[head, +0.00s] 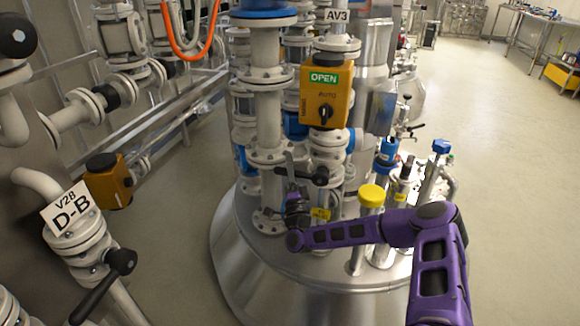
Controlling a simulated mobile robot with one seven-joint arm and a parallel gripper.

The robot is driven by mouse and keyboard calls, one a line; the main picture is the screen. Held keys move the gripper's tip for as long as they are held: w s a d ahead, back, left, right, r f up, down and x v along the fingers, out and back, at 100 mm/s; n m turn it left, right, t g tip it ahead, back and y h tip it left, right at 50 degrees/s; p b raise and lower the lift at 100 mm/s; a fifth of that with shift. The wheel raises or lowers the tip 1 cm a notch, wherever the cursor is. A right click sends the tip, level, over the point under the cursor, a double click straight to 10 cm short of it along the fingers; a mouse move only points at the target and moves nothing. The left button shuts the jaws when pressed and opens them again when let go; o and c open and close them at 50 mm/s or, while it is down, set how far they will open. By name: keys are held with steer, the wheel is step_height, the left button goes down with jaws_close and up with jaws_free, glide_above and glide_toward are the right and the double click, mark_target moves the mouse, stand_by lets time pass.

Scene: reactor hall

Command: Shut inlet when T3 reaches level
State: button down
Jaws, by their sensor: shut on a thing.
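My gripper (291,182) is at the end of my purple arm, over the steel vessel top (236,222). Its fingers point up and are shut on the black lever (317,177) of a hand valve in the pipe below the yellow actuator box (325,93). That box carries a green OPEN sign (324,78), the word AUTO and a black knob (325,114). A tag reading AV3 (337,15) is above it. No mark reading T3 and no level reading can be made out. A small yellow tag (321,214) beside my gripper is too small to read.
White flanged pipes (267,115) stand close left of my gripper. A yellow cap (371,194) and blue-topped fittings (388,150) stand close right. At left is valve V28 D-B (71,208) with a black lever (103,285). Open floor (500,180) lies right.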

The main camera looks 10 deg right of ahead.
steer(key=shift+a+r, duration=0.1)
steer(key=shift+r, duration=0.2)
steer(key=c, duration=0.7)
jaws_free()
steer(key=shift+f, duration=0.2)
steer(key=v, duration=1.7)
steer(key=shift+s+f, duration=0.15)
